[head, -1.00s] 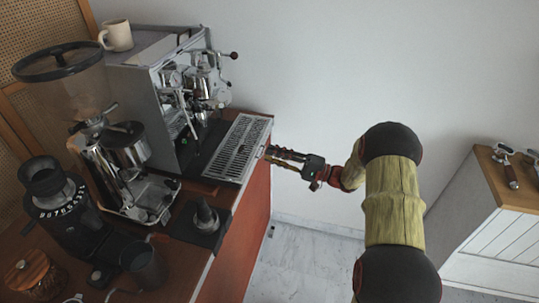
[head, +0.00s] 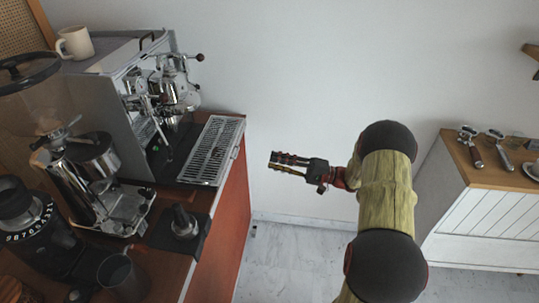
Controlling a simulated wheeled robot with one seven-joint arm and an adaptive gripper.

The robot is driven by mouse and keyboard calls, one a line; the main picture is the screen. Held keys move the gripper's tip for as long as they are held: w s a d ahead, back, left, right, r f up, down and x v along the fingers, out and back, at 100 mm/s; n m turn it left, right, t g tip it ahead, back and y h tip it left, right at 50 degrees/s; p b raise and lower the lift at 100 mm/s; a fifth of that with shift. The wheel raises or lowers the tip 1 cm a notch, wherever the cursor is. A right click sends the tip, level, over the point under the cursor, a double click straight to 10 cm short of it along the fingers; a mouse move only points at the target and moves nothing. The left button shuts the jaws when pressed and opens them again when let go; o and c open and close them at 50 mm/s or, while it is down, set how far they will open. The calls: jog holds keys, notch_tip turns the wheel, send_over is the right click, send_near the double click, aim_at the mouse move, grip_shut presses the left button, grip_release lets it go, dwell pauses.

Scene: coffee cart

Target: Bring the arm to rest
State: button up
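My gripper (head: 277,160) points left in the head view, in the air to the right of the red coffee cart (head: 232,215). It is clear of the cart and holds nothing that I can see. Its fingers look roughly parallel with a narrow dark strip between them, and the view is too small to tell how far apart they are. My arm is bent and reaches in from the lower right, in front of the white wall.
An espresso machine (head: 95,120) with a drip tray (head: 213,150) stands on the cart. A cream mug (head: 76,43) sits on top. A grinder (head: 95,185) is at left. A white cabinet (head: 480,226) with portafilters (head: 470,148) stands at right. Floor between is clear.

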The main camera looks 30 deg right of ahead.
jog(key=s+a+f+m+g+h, duration=0.2)
jog(key=s+a+f+m+g, duration=0.25)
jog(key=f, duration=0.35)
jog(key=s+a+n+g+h, duration=0.1)
jog(key=s+a+g+h, duration=0.15)
jog(key=s, duration=0.25)
jog(key=s+a+n+g+h, duration=0.1)
jog(key=s+a+g, duration=0.15)
jog(key=s, duration=0.35)
jog(key=s+r+n+g+h+p, duration=0.15)
jog(key=s+r+n+h, duration=0.35)
jog(key=s+r+h, duration=0.5)
jog(key=s+a+r+n+t, duration=0.1)
jog(key=a+r+n+t, duration=0.1)
jog(key=r, duration=0.5)
jog(key=s+a+r+n+t, duration=0.2)
jog(key=a+r, duration=0.2)
jog(key=r, duration=0.3)
jog(key=shift+s+a+r+n+t+h, duration=0.15)
jog(key=shift+s+a+n+t+h, duration=0.15)
jog(key=shift+n+t+h, duration=0.1)
